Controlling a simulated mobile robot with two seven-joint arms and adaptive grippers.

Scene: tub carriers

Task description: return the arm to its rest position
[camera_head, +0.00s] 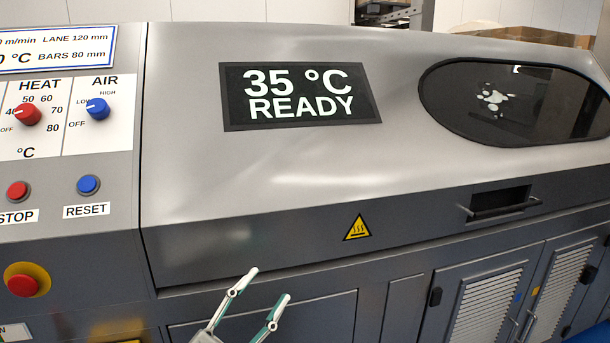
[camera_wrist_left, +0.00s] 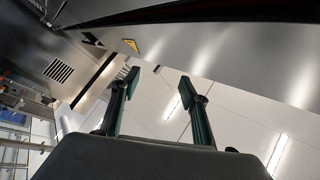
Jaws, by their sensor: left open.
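My left gripper (camera_head: 258,303) shows at the bottom of the head view, in front of the machine's lower panels. Its two fingers are apart with nothing between them. In the left wrist view the gripper (camera_wrist_left: 158,85) is also open and empty, with the ceiling lights and part of the grey machine behind the fingers. The fingers appear clear of the machine front. My right gripper is in neither view.
The grey machine (camera_head: 260,185) fills the head view. Its display (camera_head: 301,95) reads 35 °C READY. A control panel at left has a red heat knob (camera_head: 27,114), a blue air knob (camera_head: 97,108) and buttons. A handle (camera_head: 505,207) sticks out at right.

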